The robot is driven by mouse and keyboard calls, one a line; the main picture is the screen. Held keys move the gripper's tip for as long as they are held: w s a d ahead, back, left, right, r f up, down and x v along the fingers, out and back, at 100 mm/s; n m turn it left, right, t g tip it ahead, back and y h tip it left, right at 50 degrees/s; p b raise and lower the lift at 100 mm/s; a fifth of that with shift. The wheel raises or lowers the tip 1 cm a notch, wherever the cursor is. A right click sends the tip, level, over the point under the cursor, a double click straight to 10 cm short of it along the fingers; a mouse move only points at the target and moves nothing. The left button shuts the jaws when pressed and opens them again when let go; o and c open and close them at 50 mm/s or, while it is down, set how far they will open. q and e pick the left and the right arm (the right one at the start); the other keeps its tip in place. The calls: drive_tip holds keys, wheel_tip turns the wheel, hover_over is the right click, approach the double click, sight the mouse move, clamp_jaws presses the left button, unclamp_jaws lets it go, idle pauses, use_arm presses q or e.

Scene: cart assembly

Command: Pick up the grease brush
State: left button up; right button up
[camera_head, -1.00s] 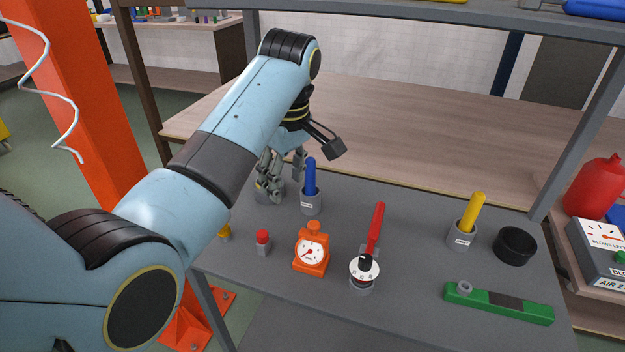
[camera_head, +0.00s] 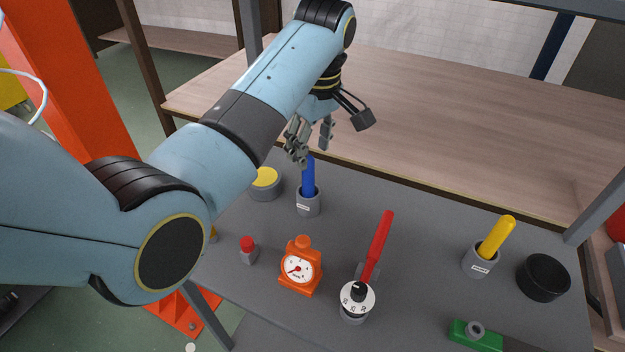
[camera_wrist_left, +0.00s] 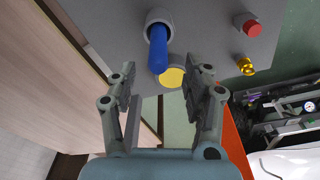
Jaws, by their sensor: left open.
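A blue handle (camera_head: 308,175) stands upright in a grey labelled cup (camera_head: 308,204) towards the back left of the grey tabletop. A yellow handle (camera_head: 496,237) leans in a similar cup (camera_head: 480,262) at the right. The labels are too small to read, so I cannot tell which handle is the grease brush's. My left gripper (camera_head: 312,150) is open and empty, just above and behind the blue handle's top. In the left wrist view, the blue handle (camera_wrist_left: 158,50) points towards the space between the open fingers (camera_wrist_left: 167,74). My right gripper is out of view.
A yellow-topped tin (camera_head: 264,178) stands left of the blue handle's cup. An orange gauge (camera_head: 300,268), a red-capped piece (camera_head: 248,250), a red-handled tool (camera_head: 378,245) with a dial (camera_head: 357,299), a black bowl (camera_head: 543,277) and a green bar (camera_head: 475,336) are nearby.

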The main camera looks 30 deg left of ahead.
sight(307, 177)
use_arm(q)
drive_tip(key=f, duration=0.4)
drive_tip(key=shift+a, duration=0.25)
drive_tip(key=f, duration=0.3)
drive_tip(key=a+f, duration=0.1)
drive_tip(key=f, duration=0.1)
drive_tip(key=shift+w+f+b, duration=0.15)
drive_tip(key=shift+w+b, duration=0.25)
clamp_jaws()
